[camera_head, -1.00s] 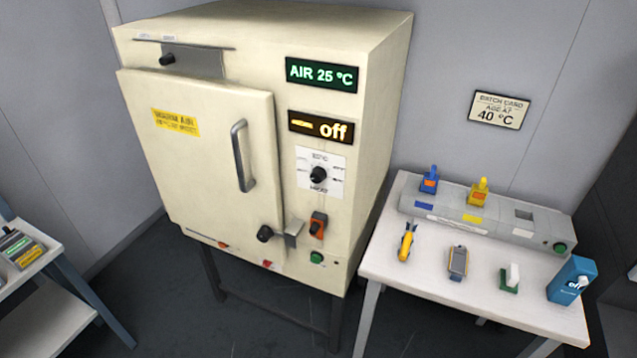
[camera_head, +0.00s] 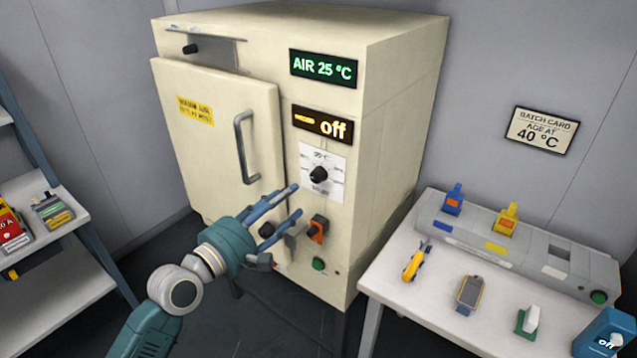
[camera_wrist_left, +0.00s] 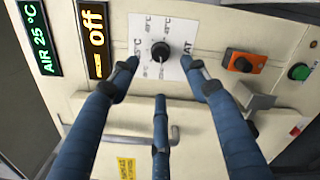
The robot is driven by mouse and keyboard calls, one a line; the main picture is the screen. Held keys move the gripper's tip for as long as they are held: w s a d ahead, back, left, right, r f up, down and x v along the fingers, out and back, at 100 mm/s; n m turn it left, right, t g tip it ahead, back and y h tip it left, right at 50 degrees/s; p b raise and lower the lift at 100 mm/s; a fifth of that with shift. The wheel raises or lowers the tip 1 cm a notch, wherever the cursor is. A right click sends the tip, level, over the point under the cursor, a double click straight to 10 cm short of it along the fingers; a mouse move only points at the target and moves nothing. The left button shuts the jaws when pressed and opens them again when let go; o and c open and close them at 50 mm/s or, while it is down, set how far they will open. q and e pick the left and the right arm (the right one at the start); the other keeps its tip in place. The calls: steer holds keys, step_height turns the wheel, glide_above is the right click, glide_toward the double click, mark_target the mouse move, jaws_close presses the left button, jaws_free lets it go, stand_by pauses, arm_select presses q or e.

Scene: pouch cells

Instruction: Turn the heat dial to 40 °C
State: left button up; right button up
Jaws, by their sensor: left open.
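The heat dial is a black knob (camera_head: 318,174) on a white marked plate (camera_head: 334,163) on the cream oven's front, and it also shows in the left wrist view (camera_wrist_left: 161,50). The air display (camera_head: 323,68) reads "AIR 25 °C" and the amber display (camera_head: 322,124) reads "off". My left gripper (camera_head: 290,205) is open and empty, just below and left of the dial. In the left wrist view its fingers (camera_wrist_left: 160,85) are spread, pointing at the dial plate, apart from the knob. My right gripper is not in view.
The oven door (camera_head: 220,140) with its metal handle (camera_head: 246,146) stands left of the dial. An orange switch (camera_head: 318,229) and green button (camera_head: 318,264) are below. A wall card (camera_head: 541,133) reads "AGE AT 40 °C". A white table (camera_head: 430,290) with tools stands right.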

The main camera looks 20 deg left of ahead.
mark_target(314, 179)
arm_select(q)
steer(key=p+x, duration=0.1)
steer(key=x, duration=0.8)
steer(key=shift+a+f+p, duration=0.1)
steer(key=shift+p, duration=0.25)
steer(key=shift+w, duration=0.55)
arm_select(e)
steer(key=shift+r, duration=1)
arm_select(q)
steer(key=c, duration=1.1)
steer(key=shift+f, duration=0.1)
steer(key=shift+c, duration=0.4)
